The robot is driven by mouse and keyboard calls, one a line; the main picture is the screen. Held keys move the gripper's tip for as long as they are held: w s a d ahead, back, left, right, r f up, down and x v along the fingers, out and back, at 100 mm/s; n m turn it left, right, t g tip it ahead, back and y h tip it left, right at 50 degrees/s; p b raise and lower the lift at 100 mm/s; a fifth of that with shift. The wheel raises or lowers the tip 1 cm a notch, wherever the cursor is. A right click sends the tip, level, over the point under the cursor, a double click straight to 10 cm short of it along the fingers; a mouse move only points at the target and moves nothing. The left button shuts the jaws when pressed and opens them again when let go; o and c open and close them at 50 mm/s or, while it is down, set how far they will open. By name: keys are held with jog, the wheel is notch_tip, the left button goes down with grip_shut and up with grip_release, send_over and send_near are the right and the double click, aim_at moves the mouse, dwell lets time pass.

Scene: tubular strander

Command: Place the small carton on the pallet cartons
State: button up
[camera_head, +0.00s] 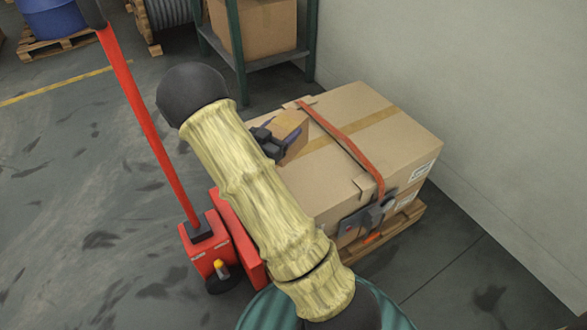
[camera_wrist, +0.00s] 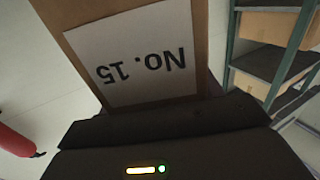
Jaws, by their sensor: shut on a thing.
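The small carton (camera_head: 291,128) is a brown box with a tape strip on top. In the wrist view, the small carton (camera_wrist: 130,50) fills the upper middle and shows a white label reading "No. 15" upside down. My gripper (camera_head: 273,142) is shut on it from its left side. The pallet cartons (camera_head: 395,125) are large brown boxes on a wooden pallet, held by an orange strap. In the head view, the small carton overlaps the left part of their top. I cannot tell whether it touches them. My arm hides their near left side.
A red pallet jack (camera_head: 207,250) with a long upright handle stands left of the pallet. A green shelf (camera_head: 238,55) with a carton is behind. A pale wall (camera_head: 480,150) is close on the right. Open floor (camera_head: 80,190) lies to the left.

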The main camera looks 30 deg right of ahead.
jog(key=shift+f+b, duration=1)
jog(key=shift+f, duration=2.05)
jog(key=shift+f, duration=0.1)
jog(key=shift+f+b, duration=0.6)
jog(key=shift+f, duration=1.2)
jog(key=shift+s+f+b, duration=0.1)
jog(key=shift+f+b, duration=0.2)
jog(key=shift+f, duration=0.1)
jog(key=o, duration=1.3)
jog(key=shift+f, duration=0.15)
jog(key=shift+r+p, duration=0.35)
jog(key=shift+r, duration=0.05)
jog(key=p+v, duration=0.2)
jog(key=v, duration=1)
